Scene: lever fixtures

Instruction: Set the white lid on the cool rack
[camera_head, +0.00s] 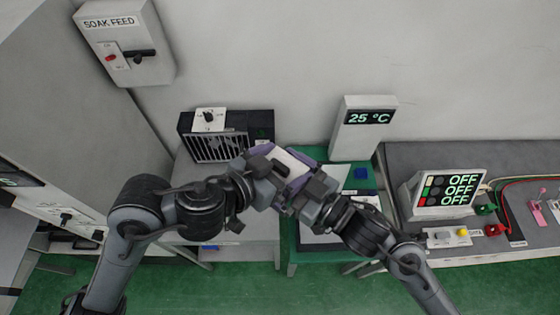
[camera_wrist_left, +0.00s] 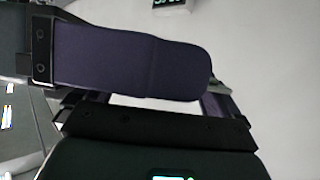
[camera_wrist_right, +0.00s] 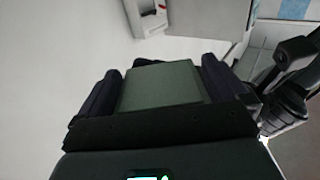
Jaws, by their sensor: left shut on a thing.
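A white lid (camera_head: 297,157) is held up in the middle of the head view, between my two grippers and partly hidden by them. My left gripper (camera_head: 283,172) is shut on it; a white strip of it shows between the fingers in the left wrist view (camera_wrist_left: 150,102). My right gripper (camera_head: 308,189) meets it from the right. In the right wrist view, a grey-green flat face (camera_wrist_right: 162,84) lies between the right fingers; whether they grip it is unclear. I cannot identify the cool rack for certain; a dark slatted unit (camera_head: 220,147) stands behind left.
A "25 °C" display (camera_head: 362,125) stands at the back of the green-topped bench (camera_head: 292,232), with a blue block (camera_head: 361,173) near it. An "OFF" panel (camera_head: 447,192) and switches are on the right bench. A "SOAK FEED" box (camera_head: 125,42) hangs on the wall.

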